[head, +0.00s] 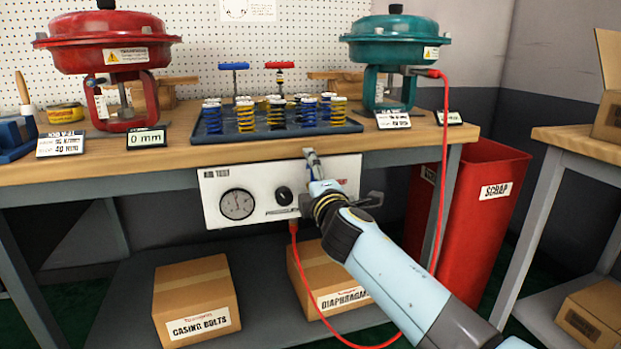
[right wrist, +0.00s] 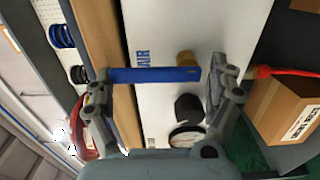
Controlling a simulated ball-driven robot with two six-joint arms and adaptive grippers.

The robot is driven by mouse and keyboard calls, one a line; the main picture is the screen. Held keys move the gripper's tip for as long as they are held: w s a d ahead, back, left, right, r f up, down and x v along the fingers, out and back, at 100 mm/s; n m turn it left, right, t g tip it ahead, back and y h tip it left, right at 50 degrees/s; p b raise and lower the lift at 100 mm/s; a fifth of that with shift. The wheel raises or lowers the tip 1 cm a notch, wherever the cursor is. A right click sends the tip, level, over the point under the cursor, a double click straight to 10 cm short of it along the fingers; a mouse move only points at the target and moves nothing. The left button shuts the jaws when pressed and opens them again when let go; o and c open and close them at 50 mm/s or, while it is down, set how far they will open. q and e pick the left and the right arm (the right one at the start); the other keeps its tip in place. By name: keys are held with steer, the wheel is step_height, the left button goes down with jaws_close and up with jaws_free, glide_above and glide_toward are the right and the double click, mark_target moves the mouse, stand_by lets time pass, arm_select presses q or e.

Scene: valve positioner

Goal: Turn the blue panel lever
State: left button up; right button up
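The blue panel lever (right wrist: 155,75) shows in the right wrist view as a straight blue bar in front of the white air panel (right wrist: 150,20). My right gripper (right wrist: 167,74) is open, with its fingers wide apart at the two ends of the bar. One fingertip is close to the bar's left end; I cannot tell whether it touches. In the head view, my right arm comes up from the lower right to the panel (head: 213,205), and my gripper largely hides the lever there. My left gripper is in neither view.
The panel carries a gauge (head: 237,204) and black knob (head: 284,195). A red hose (head: 442,150) runs beside my arm. Above stand a spring tray (head: 225,132), a red actuator (head: 110,50) and a teal actuator (head: 395,45). Boxes (head: 195,295) sit below; a red scrap bin (head: 490,215) is right.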

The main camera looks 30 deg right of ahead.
steer(key=shift+o, duration=0.6)
steer(key=shift+r, duration=0.1)
steer(key=v, duration=1.2)
steer(key=shift+r, duration=0.1)
